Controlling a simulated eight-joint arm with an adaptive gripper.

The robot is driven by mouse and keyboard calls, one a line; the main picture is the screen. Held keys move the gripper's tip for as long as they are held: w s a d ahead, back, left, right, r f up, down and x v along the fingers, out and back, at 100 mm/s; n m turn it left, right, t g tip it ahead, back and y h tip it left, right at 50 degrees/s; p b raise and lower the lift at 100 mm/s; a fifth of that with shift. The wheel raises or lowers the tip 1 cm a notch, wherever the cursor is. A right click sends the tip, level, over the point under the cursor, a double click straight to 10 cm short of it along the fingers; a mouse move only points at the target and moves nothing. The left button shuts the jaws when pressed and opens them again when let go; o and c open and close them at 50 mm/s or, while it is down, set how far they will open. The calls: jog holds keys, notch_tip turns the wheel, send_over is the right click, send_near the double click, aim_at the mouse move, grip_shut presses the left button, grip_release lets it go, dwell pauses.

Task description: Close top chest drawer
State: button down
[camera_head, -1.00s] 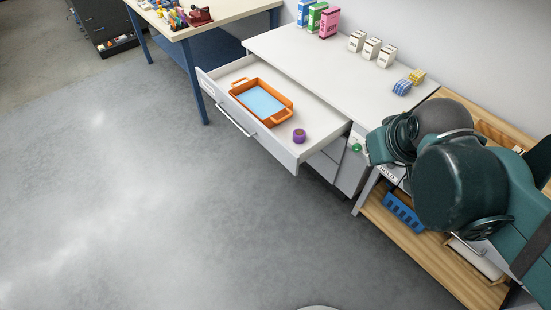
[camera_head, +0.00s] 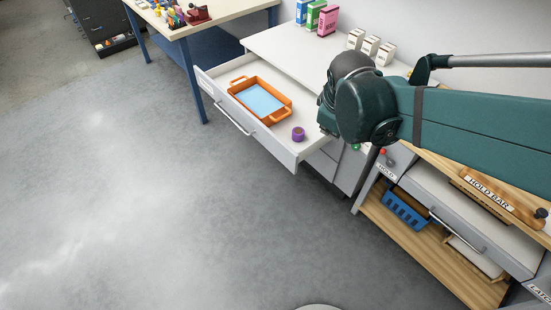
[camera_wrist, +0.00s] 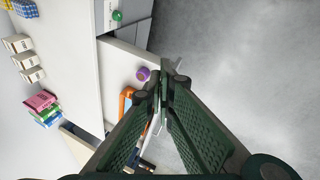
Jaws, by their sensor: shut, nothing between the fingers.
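The top chest drawer (camera_head: 288,153) of the white chest (camera_head: 282,42) stands pulled out, with a bar handle (camera_head: 233,118) on its front. An orange tray (camera_head: 285,113) with a light blue inside and a small purple round object (camera_head: 298,134) lie in it. In the wrist view, part of the drawer (camera_wrist: 122,68) shows behind the fingers. My gripper (camera_wrist: 165,68) is shut and empty, its fingertips appearing near the purple object and drawer front in that view. I cannot tell their height above the drawer. In the head view my arm hides the fingers and the drawer's right back corner.
Small boxes (camera_head: 327,20) stand on the chest top. A wooden shelf unit (camera_head: 420,238) with a blue basket (camera_head: 405,212) stands at right. A table (camera_head: 215,12) with small items is beyond the chest. The grey floor (camera_head: 120,200) before the drawer is clear.

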jog(key=w+a+f+n+h, duration=0.1)
jog(key=w+a+f+n, duration=0.2)
jog(key=a+f+n, duration=0.2)
jog(key=w+a+f+n+g, duration=0.1)
jog(key=w+a+f+n, duration=0.2)
jog(key=a+f, duration=0.7)
jog(key=w+a+f+n+h, duration=0.1)
jog(key=w+a+f+n, duration=0.2)
jog(key=a+f+n, duration=0.4)
jog(key=shift+a+f+h+b, duration=0.35)
jog(key=shift+a+f, duration=0.2)
jog(key=shift+f, duration=0.4)
jog(key=shift+f, duration=0.1)
jog(key=w+d+f+b, duration=0.3)
jog(key=w+d+f, duration=0.2)
jog(key=f, duration=0.4)
jog(key=shift+w+d, duration=0.25)
jog(key=shift+d, duration=0.1)
